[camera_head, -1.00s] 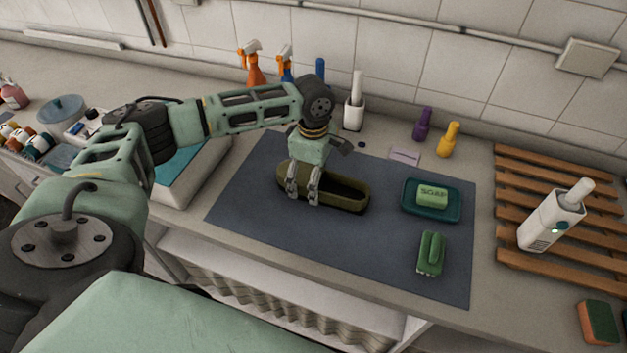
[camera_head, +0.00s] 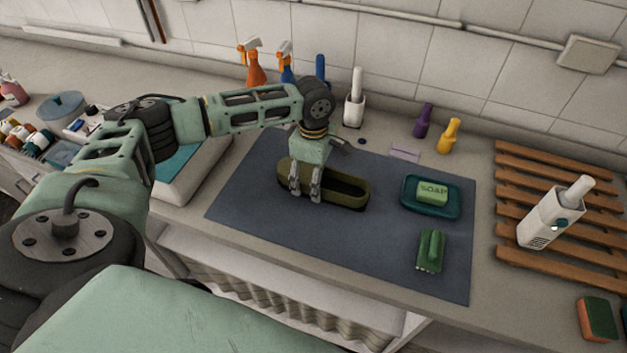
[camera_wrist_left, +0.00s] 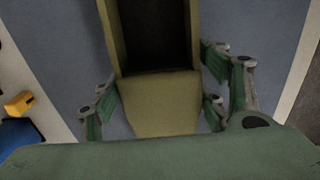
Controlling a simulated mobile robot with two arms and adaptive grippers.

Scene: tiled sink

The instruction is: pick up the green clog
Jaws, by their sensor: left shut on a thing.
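The green clog (camera_head: 343,190) is olive green with a dark hollow inside. It lies on the blue-grey mat (camera_head: 262,210) at the middle of the counter. My left gripper (camera_head: 305,193) comes down from above on the clog's left end and is shut on it. In the left wrist view the clog (camera_wrist_left: 160,95) runs between my left gripper's fingers (camera_wrist_left: 160,105), closed part nearest the palm. The clog appears to be on the mat or only just above it; I cannot tell which. My right gripper is not in view.
Right of the clog are a teal soap dish (camera_head: 407,208) with green soap (camera_head: 432,192) and a green brush (camera_head: 431,250). A slatted wooden rack (camera_head: 510,205) holds a white device (camera_head: 550,220). Bottles and a white holder (camera_head: 354,110) stand behind. The mat's front is clear.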

